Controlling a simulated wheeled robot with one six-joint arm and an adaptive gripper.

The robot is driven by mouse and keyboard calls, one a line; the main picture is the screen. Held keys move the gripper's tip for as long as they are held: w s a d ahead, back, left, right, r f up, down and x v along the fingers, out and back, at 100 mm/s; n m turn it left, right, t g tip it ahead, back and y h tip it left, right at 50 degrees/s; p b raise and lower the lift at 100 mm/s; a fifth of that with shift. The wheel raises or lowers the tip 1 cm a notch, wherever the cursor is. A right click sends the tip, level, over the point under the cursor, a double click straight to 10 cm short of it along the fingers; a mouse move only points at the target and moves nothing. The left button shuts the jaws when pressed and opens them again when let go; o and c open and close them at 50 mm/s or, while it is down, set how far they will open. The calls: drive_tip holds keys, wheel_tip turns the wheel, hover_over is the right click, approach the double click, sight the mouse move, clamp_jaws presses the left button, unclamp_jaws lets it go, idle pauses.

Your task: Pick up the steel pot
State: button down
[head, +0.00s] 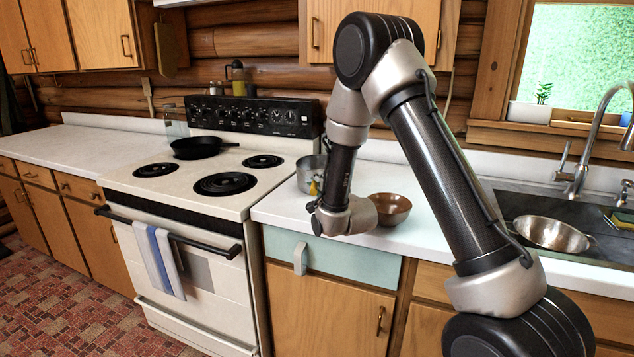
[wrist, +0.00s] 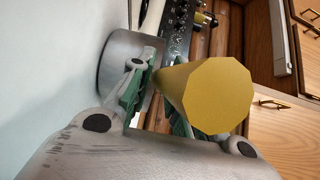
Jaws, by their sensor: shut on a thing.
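The steel pot (head: 306,174) stands upright on the white counter just right of the stove, partly hidden behind my arm. It shows in the wrist view as a grey cylinder (wrist: 118,62) beyond the fingers. A yellow handle (wrist: 205,97) sticks out from the pot's side toward the wrist camera; a bit of yellow also shows beside the pot in the head view. My gripper (wrist: 158,98) has its green-padded fingers on either side of this handle, shut on it. In the head view the fingers are mostly hidden by the wrist. I cannot tell any gap under the pot.
A brown bowl (head: 390,209) sits on the counter right of my wrist. The stove (head: 190,240) is at left, with a black skillet (head: 200,147) on it. A metal bowl (head: 551,234) lies in the sink at right, below the faucet (head: 590,130).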

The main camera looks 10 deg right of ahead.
drive_tip(key=shift+r, duration=0.3)
drive_tip(key=shift+r, duration=4.9)
